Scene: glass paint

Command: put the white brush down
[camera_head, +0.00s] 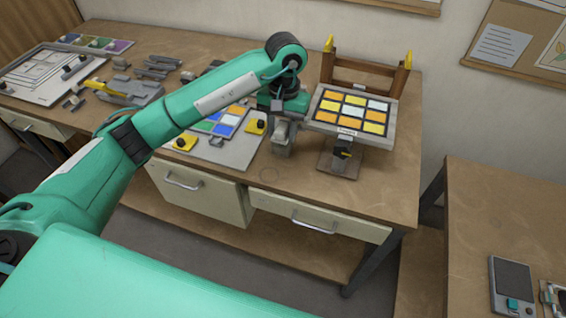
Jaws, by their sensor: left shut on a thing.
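My left gripper (282,148) points down over the workbench, between the grey plate with coloured glass and the tilted tile panel. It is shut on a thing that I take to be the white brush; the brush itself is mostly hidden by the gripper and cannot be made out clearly. I cannot tell whether its lower end touches the bench. A small brown stand with a black and yellow top (341,152) is to the right of the gripper, apart from it. My right gripper is not in view.
The tile panel (392,136) of orange, yellow and white squares leans by a wooden frame (366,68). The grey plate (239,155) holds coloured tiles and yellow clamps (184,143). Tools and a paint tray (90,43) lie left. The workbench front (265,174) is bare.

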